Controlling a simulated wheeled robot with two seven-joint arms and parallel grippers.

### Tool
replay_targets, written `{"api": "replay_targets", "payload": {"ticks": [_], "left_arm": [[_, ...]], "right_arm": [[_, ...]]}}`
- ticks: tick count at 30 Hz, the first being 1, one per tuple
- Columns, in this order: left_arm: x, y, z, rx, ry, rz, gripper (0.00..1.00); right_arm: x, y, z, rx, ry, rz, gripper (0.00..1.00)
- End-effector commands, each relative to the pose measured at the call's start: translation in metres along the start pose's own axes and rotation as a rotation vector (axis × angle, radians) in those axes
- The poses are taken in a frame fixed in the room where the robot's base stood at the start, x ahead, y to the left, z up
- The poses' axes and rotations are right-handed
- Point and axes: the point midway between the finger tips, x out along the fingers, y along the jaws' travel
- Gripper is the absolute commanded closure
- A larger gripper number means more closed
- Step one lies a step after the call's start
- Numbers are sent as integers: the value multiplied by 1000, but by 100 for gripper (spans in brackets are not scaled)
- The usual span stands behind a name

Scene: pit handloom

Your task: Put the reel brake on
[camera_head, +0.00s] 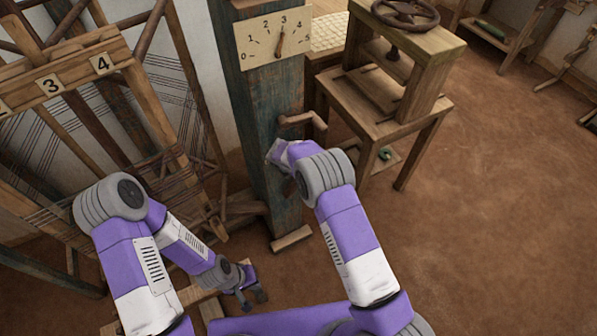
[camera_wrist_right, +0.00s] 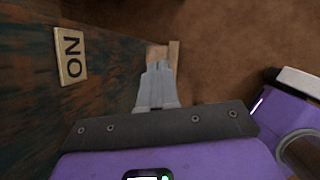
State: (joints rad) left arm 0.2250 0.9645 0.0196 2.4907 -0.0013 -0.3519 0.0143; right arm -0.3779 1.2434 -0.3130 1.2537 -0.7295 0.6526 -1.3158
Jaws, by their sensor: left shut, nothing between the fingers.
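A dark teal wooden post (camera_head: 262,110) stands in the middle of the head view. A wooden crank-like handle (camera_head: 305,122) juts from its right side. A pale label reading "ON" (camera_wrist_right: 71,55) is on the post in the right wrist view. My right gripper (camera_head: 277,150) is beside the post, below the handle. Its fingers (camera_wrist_right: 157,68) look closed together in the wrist view. A small wooden piece (camera_wrist_right: 156,51) shows just beyond the tips; I cannot tell whether they touch it. The brake itself is not clearly visible. My left gripper (camera_head: 252,298) is shut and empty, low at the left.
A wooden frame with threads and number tags (camera_head: 103,63) stands left. A wooden press with a handwheel (camera_head: 404,14) stands right. The brown floor (camera_head: 480,230) at right is clear.

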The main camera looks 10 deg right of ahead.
Motion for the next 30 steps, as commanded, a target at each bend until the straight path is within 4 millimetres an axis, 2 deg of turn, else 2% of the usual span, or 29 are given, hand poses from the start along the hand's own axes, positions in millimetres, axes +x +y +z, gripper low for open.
{"api": "replay_targets", "payload": {"ticks": [8, 13, 17, 24, 30], "left_arm": [[0, 0, 0, 0, 0, 0, 100], [-5, 2, 0, 0, 0, 0, 100], [-12, 4, 0, 0, 0, 0, 100], [-23, 9, 1, 0, 0, 0, 100], [-29, 11, 1, 0, 0, 0, 100]], "right_arm": [[3, -4, 4, 2, -7, -11, 100], [-10, -2, -5, 0, -6, -9, 100], [-30, 3, -20, 1, -5, -4, 100], [-88, 3, -16, 5, -4, 0, 100], [-118, 3, -14, 4, -3, -1, 100]]}}
